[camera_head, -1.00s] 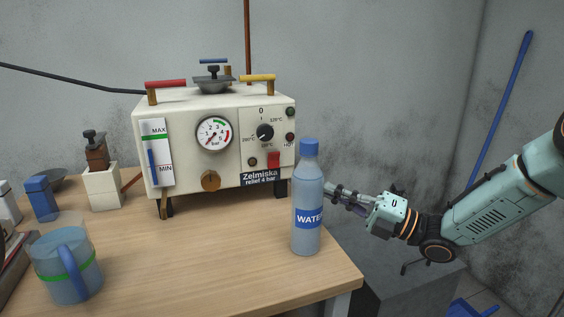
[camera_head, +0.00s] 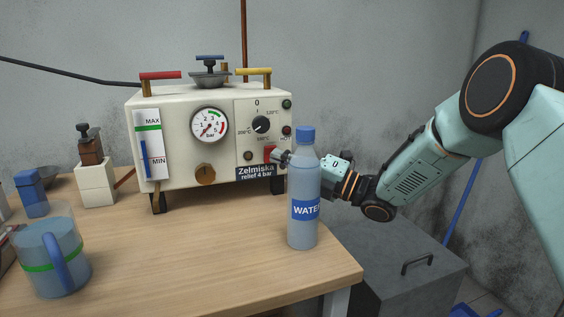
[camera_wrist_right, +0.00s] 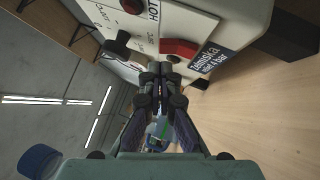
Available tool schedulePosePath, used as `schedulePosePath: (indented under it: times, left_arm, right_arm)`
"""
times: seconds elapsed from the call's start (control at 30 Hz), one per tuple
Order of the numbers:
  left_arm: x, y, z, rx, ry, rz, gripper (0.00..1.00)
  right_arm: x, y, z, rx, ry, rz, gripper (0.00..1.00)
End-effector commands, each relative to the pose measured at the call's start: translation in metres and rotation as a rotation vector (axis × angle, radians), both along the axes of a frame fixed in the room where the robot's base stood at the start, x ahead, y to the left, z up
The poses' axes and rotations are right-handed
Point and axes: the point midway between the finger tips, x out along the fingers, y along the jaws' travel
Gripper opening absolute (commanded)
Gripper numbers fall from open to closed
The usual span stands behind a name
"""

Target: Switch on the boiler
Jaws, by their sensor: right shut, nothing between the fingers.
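The cream boiler (camera_head: 178,150) stands on the table with a round gauge (camera_head: 209,125), a black dial (camera_head: 260,124) and a red switch (camera_head: 269,153) on its front. The red switch also shows in the wrist view (camera_wrist_right: 179,47), just beyond the fingertips. My right gripper (camera_head: 280,156) is shut and empty, its tips close to the switch; I cannot tell whether they touch it. In the wrist view the closed fingers (camera_wrist_right: 160,76) point at the panel beside the switch. The water bottle hides part of this gripper in the head view. My left gripper is not in view.
An upright water bottle (camera_head: 303,183) stands near the table's right edge, in front of my right gripper. A blue-handled jug (camera_head: 50,258) stands front left. A cream block with a brown top (camera_head: 95,184) is left of the boiler. The middle of the table (camera_head: 190,255) is clear.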

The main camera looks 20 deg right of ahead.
Motion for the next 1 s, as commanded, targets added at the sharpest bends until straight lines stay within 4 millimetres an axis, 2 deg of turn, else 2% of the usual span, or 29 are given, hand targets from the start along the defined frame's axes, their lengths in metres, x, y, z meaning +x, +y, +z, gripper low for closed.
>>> schedulePosePath:
  times: [0.2, 0.53, 0.67, 0.8, 1.0]
  left_arm:
    - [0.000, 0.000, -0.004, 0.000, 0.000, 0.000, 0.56]
    - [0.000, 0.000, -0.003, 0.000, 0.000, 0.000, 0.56]
    - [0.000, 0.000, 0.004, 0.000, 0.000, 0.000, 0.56]
    - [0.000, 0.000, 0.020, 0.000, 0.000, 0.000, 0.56]
    - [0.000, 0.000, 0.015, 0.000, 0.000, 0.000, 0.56]
  right_arm:
    - [0.010, 0.000, 0.004, 0.000, 0.000, 0.000, 0.00]
    - [0.011, 0.000, 0.005, 0.000, 0.001, -0.001, 0.00]
    - [0.012, 0.000, 0.008, 0.000, 0.023, 0.000, 0.00]
    - [0.016, 0.000, 0.014, -0.004, 0.077, 0.001, 0.00]
    - [0.016, 0.000, 0.008, -0.002, 0.077, 0.001, 0.00]
